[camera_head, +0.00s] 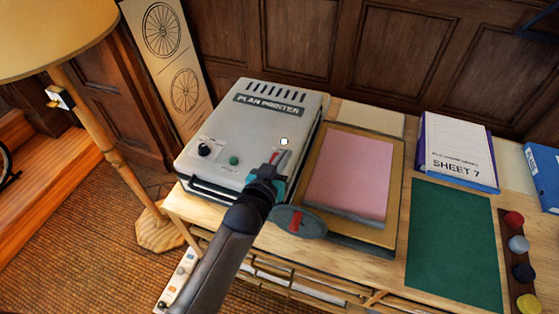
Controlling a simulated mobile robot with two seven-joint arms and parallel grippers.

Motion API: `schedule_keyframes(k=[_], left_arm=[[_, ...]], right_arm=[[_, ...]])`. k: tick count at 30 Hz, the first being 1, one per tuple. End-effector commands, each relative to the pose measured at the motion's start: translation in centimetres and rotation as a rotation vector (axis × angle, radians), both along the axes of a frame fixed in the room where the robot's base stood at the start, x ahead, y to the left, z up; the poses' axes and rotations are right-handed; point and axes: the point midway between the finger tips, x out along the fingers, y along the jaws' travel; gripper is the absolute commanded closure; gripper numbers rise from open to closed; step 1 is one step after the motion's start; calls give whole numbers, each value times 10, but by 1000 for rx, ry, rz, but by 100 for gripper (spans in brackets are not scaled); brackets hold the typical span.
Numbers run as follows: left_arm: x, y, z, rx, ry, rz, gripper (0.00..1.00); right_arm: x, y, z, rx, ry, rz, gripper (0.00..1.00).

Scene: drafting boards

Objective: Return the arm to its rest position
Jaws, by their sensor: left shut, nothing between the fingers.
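My left gripper (277,162) is shut and empty. It hangs over the front right part of the plan printer (255,118), a grey box with a black knob and a green button. I cannot tell whether the fingertips touch the printer. My left arm reaches up from the bottom of the picture and hides part of the printer's front edge. My right gripper is not in view.
On the table stand a tray (398,205) with a pink pad (348,178), a green mat (455,240), a SHEET 7 box (457,150), a blue binder (545,175) and several coloured knobs on a strip (508,255). A lamp (115,170) stands left of the table.

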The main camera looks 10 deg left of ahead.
Motion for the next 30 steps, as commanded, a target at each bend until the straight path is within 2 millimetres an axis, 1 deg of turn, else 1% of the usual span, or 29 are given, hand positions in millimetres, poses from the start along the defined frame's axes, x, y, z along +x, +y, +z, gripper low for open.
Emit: schedule_keyframes(k=[1, 6, 10, 16, 20, 23, 26, 30], left_arm=[[-8, 1, 2, 0, 1, 0, 100], [-22, 4, 6, 1, 0, 0, 100], [-26, 5, 7, 1, 0, 0, 100], [-27, 5, 7, 1, 0, 0, 100], [-33, 10, 3, 14, 39, 5, 100], [-47, 18, -5, 41, 119, 13, 100], [-70, 31, -14, 80, 238, 22, 100], [-111, 49, -24, 136, 419, 27, 100]], right_arm=[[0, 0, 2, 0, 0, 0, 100], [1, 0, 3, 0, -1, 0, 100], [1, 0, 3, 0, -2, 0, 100], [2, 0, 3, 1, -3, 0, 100], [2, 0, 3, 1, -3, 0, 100], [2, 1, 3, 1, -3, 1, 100], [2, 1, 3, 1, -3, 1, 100], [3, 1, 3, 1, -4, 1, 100]])
